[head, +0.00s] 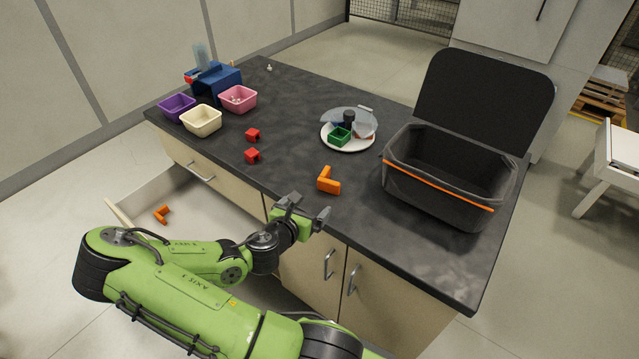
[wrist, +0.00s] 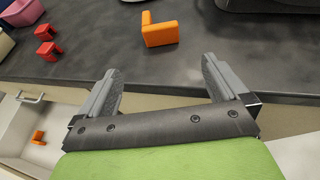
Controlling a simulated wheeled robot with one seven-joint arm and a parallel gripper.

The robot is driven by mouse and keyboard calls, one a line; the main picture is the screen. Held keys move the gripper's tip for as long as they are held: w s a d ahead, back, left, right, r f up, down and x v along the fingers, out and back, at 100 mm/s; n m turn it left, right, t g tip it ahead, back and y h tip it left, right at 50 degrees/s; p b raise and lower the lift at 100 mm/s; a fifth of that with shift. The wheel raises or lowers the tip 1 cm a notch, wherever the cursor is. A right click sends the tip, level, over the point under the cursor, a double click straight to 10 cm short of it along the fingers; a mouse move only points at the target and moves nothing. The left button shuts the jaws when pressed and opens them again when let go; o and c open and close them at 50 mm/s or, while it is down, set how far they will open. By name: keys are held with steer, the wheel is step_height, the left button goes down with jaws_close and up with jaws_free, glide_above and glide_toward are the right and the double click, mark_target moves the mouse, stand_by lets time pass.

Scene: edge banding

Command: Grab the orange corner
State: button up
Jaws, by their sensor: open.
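An orange corner (head: 328,181) lies on the dark countertop near its front edge, left of the black bin. It also shows in the wrist view (wrist: 160,31), beyond the fingertips and roughly between them. A second orange corner (head: 161,214) lies in the open drawer at lower left; it shows in the wrist view too (wrist: 38,137). My gripper (head: 308,208) is open and empty, close to the counter's front edge. In the wrist view its two fingers (wrist: 160,78) are wide apart, with a gap between them and the orange corner on the counter.
Two red blocks (head: 252,156) sit left of the orange corner. A white plate (head: 333,146) with a green box stands behind it. The open black bin (head: 435,191) is to the right. Purple, cream (head: 201,121) and pink bins stand at the left. The open drawer (head: 140,202) juts out below.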

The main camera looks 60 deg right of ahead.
mark_target(327, 187)
steer(key=b+x, duration=0.2)
steer(key=x, duration=1.3)
steer(key=shift+f, duration=0.1)
steer(key=shift+c, duration=0.2)
steer(key=c, duration=0.9)
